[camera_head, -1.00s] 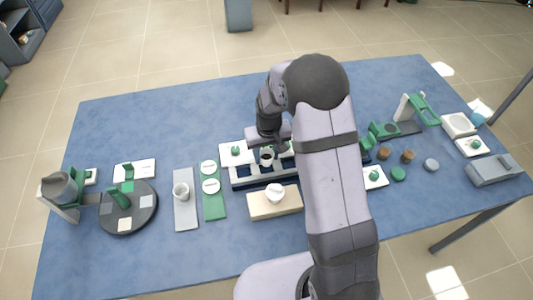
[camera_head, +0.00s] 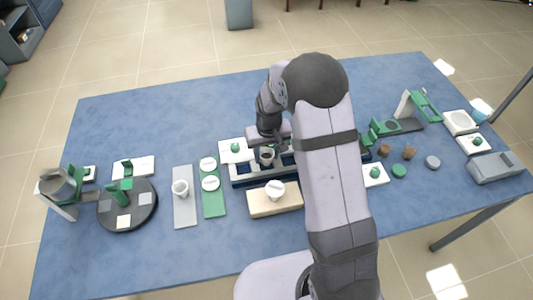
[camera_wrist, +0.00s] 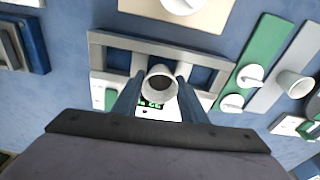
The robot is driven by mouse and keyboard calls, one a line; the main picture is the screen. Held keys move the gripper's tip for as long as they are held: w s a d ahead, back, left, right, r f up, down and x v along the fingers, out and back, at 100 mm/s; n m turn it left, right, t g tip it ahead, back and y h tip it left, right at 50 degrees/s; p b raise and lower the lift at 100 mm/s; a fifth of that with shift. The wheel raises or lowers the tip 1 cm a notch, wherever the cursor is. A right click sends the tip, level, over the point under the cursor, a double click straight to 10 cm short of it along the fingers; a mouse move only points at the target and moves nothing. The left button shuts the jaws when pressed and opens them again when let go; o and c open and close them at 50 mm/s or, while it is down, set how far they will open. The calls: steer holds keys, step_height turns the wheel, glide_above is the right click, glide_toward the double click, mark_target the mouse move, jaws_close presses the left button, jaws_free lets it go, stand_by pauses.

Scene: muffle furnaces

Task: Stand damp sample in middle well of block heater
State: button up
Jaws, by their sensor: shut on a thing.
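The block heater (camera_head: 238,182) is a long frame with several square wells in the middle of the blue table; my arm hides its right end in the head view. In the wrist view its grey frame (camera_wrist: 118,43) lies beyond the fingers. My gripper (camera_wrist: 160,90) is shut on a small pale cup (camera_wrist: 160,72) with dark contents, one finger on each side. The cup is upright at the middle opening of the frame in that view. It also shows in the head view (camera_head: 267,158). I cannot tell how deep it sits or whether it touches the bottom.
A beige block (camera_head: 262,207) with a white cup (camera_head: 275,191) stands just in front of the heater. A green strip (camera_head: 213,203) and a grey strip (camera_head: 184,215) lie to its left, beside a dark turntable (camera_head: 140,213). Several small items crowd the right.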

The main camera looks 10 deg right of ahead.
steer(key=shift+f+b, duration=0.6)
steer(key=shift+f, duration=0.35)
steer(key=o, duration=1.5)
steer(key=shift+r, duration=0.1)
step_height(320, 180, up, 8)
steer(key=p, duration=0.6)
